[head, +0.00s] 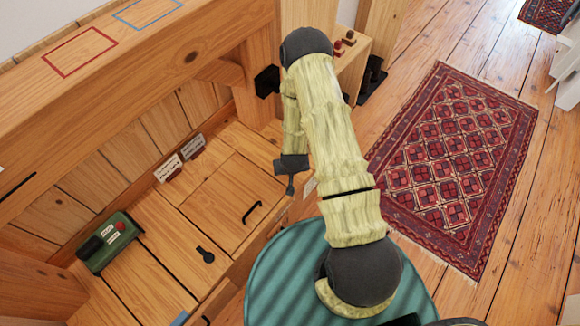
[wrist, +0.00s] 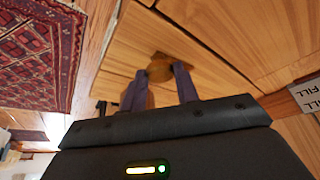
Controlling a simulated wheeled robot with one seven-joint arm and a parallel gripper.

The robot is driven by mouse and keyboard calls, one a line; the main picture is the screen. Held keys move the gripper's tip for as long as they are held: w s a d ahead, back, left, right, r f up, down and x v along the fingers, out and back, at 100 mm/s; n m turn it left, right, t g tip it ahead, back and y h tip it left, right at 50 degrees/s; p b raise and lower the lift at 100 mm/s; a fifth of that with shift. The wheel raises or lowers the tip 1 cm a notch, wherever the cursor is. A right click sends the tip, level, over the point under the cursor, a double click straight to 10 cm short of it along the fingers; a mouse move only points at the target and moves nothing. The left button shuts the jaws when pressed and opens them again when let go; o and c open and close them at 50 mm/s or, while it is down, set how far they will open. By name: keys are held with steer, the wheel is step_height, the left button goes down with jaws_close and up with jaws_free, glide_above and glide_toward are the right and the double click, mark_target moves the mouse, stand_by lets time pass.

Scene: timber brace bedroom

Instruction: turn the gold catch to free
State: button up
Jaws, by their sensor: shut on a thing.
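The gold catch (wrist: 160,68) shows in the wrist view as a small brownish-gold knob on a pale wooden panel. My gripper (wrist: 160,88) has its two dark fingers on either side of it, shut on the catch. The fingers hide part of it, so I cannot tell exactly which way it is turned. In the head view my gripper (head: 290,188) points down at the right end of the wooden bench top. The catch cannot be made out there.
The bench has a lid with a black handle (head: 252,212) and a black latch (head: 205,254). A green box (head: 110,242) with a red button sits at left. Small labels (head: 168,168) stand at the back. A striped teal round surface (head: 285,275) is below my arm; a red rug (head: 455,165) lies right.

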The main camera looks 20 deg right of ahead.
steer(key=shift+w+r+m, duration=0.1)
steer(key=shift+w+m, duration=0.05)
steer(key=shift+m, duration=0.25)
steer(key=o, duration=1)
steer(key=shift+c, duration=0.2)
steer(key=p+v, duration=0.4)
steer(key=v, duration=1.3)
steer(key=shift+a, duration=0.25)
